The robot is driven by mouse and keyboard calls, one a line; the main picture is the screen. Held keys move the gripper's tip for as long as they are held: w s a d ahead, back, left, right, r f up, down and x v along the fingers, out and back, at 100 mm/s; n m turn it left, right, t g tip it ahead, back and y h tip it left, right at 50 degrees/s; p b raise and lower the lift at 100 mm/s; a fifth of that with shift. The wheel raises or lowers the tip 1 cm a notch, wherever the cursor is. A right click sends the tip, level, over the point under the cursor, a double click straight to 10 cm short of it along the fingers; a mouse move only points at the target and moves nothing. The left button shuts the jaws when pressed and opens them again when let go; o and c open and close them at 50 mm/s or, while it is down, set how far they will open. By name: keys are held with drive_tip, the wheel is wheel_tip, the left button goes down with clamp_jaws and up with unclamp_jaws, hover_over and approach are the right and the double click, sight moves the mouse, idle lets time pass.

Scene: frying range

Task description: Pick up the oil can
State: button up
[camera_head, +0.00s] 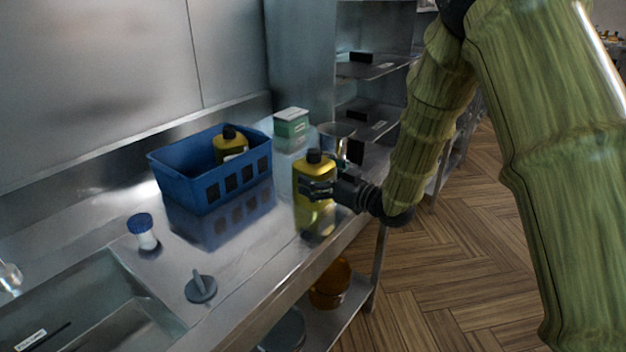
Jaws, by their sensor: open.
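A yellow oil can (313,171) with a black cap stands upright on the steel counter, near its front right edge. My gripper (316,189) is open at the can's middle, reaching in from the right. Its dark fingers lie across the can's front; whether they touch it I cannot tell. A second yellow bottle (230,145) with a black cap stands inside the blue basket (182,188).
A green and white box (291,123) stands behind the can. A jar with a blue lid (141,222) and a grey round knob-like item (201,287) sit on the counter (250,262) to the left, near a sink (85,300). Steel shelves (375,68) stand behind my arm.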

sight(326, 165)
drive_tip(key=c, duration=1.2)
drive_tip(key=shift+o, duration=0.2)
drive_tip(key=shift+r, duration=0.1)
drive_tip(key=shift+r, duration=1.75)
drive_tip(key=s+r+b, duration=0.1)
drive_tip(key=s+b, duration=0.1)
drive_tip(key=s, duration=1.4)
drive_tip(key=shift+r, duration=0.2)
